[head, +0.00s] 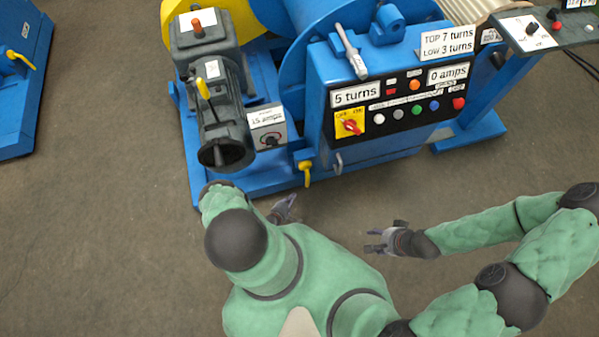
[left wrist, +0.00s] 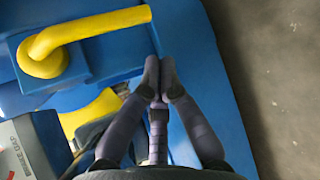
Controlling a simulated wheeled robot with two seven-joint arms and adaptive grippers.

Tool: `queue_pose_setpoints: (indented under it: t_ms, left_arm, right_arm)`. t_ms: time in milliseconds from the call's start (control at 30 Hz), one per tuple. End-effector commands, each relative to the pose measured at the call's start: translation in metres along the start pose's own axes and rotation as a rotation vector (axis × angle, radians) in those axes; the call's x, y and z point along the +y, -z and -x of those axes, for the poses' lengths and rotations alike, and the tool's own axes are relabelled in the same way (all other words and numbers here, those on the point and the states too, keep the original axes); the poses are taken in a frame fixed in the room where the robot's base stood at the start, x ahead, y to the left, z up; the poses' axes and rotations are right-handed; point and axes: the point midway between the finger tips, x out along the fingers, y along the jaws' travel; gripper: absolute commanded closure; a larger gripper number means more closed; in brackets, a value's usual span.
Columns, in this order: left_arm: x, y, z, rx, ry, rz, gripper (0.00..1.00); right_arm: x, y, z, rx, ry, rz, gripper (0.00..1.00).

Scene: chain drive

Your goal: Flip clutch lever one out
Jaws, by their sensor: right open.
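A yellow lever (head: 307,173) hangs on the front lower edge of the blue machine in the head view. In the left wrist view a bent yellow lever (left wrist: 95,28) spans the upper left, with its bar running to the right. No readable label marks it as clutch lever one. My left gripper (head: 290,199) is below and left of the lever in the head view. Its fingertips (left wrist: 159,75) are drawn together with nothing between them, apart from the yellow bar. My right gripper (head: 368,240) is open and empty, away from the machine.
A grey lever (head: 338,163) sits right of the yellow one. The control panel (head: 400,105) has a red rotary switch (head: 350,126) and several buttons. A dark motor (head: 222,130) stands on the left of the blue base. The floor around my arms is clear.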

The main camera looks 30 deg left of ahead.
Motion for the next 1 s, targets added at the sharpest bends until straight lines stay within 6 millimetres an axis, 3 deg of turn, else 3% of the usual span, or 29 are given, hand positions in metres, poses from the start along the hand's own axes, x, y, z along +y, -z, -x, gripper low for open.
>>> queue_pose_setpoints:
  t_ms: [600, 1000]
  left_arm:
    - [-0.003, 0.000, -0.088, -0.003, 0.001, -0.001, 1.00]
    - [0.000, 0.000, -0.098, -0.001, 0.001, 0.000, 1.00]
  right_arm:
    - [0.014, 0.002, -0.038, 0.000, 0.000, 0.000, 0.48]
    - [0.015, 0.002, -0.041, 0.001, 0.000, 0.000, 0.48]
